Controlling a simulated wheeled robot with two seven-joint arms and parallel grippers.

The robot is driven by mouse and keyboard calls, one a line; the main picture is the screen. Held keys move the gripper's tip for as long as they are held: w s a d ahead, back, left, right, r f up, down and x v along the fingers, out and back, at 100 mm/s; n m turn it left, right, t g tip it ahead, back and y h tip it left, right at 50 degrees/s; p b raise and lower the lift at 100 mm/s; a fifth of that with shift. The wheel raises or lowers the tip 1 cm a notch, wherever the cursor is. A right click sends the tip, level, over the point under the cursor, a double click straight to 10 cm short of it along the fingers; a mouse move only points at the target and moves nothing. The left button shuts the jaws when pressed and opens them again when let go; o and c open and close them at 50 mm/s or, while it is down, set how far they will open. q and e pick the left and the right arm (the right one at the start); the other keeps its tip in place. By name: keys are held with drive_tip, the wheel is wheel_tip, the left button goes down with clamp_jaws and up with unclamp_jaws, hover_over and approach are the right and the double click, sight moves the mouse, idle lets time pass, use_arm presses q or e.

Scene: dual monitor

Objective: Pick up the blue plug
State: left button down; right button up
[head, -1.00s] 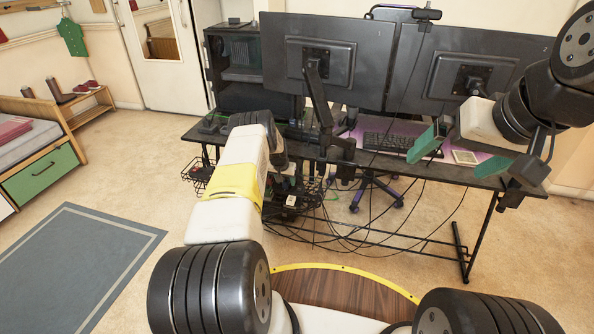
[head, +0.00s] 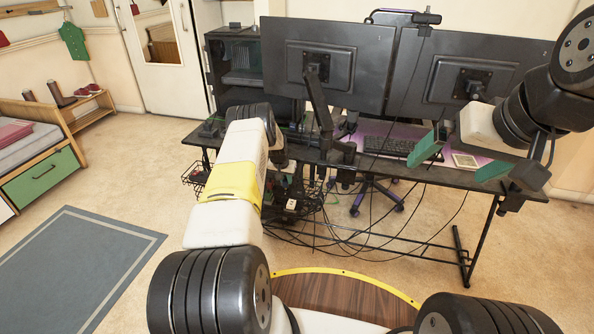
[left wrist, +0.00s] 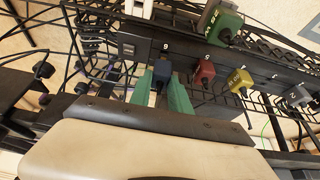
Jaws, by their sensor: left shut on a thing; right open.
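The blue plug (left wrist: 162,72) is in the left wrist view, at a black power strip (left wrist: 222,64) below the number 9. My left gripper (left wrist: 164,80) has its two green fingers shut on the blue plug, one on each side. I cannot tell whether the plug is still seated in the strip. In the head view my own left arm hides the fingers and the plug. My right gripper (head: 459,158) is open and empty above the right part of the black desk (head: 445,176).
Red (left wrist: 205,72), yellow (left wrist: 239,80) and grey (left wrist: 298,95) plugs stand in a row to the right. Black wire baskets and loose cables surround the strip. Two monitors (head: 325,62) rise above the desk.

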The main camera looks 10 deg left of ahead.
use_arm(q)
drive_tip(key=s+d+r, duration=0.1)
drive_tip(key=s+d, duration=0.2)
drive_tip(key=s, duration=0.4)
drive_tip(key=s+d+r, duration=0.1)
drive_tip(key=s+d, duration=0.1)
drive_tip(key=s, duration=0.6)
drive_tip(key=shift+d+r, duration=0.1)
drive_tip(key=shift+r, duration=2.25)
